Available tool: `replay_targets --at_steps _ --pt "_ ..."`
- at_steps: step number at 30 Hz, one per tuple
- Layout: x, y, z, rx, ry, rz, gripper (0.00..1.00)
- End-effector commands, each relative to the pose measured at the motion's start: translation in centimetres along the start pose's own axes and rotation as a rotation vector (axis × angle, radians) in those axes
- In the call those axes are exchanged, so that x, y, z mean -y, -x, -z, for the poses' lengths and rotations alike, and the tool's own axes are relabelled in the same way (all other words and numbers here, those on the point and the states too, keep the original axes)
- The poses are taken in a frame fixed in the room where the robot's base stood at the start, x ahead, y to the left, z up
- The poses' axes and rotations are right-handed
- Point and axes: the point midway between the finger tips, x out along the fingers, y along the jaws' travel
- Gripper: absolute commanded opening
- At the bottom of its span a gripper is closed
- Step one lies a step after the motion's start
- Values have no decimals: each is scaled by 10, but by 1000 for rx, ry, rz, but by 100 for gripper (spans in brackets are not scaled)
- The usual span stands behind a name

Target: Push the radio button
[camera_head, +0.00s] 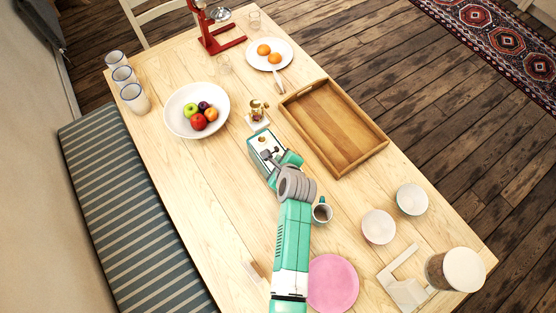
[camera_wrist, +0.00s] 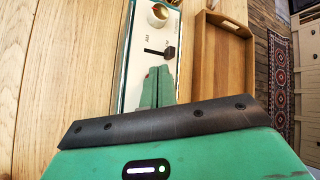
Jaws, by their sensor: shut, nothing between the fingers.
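The radio (camera_head: 256,141) lies on the wooden table, with a green body and a pale top panel. My gripper (camera_head: 274,159) is over the near end of the radio. In the wrist view its green fingers (camera_wrist: 158,72) are shut together, empty, with their tips just below the switch. Whether the tips touch the panel cannot be told.
A wooden tray (camera_head: 287,103) lies right of the radio, and a small gold ornament (camera_head: 257,110) stands behind it. A fruit bowl (camera_head: 173,115) is at the upper left. A mug (camera_head: 322,213) and a pink plate (camera_head: 333,284) are close to my arm.

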Motion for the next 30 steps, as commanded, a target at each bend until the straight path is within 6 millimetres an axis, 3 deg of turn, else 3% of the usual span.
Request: replay_targets --at_steps 18,30 --pt "32 44 -32 0 0 0 0" --pt "30 42 -30 0 0 0 0"
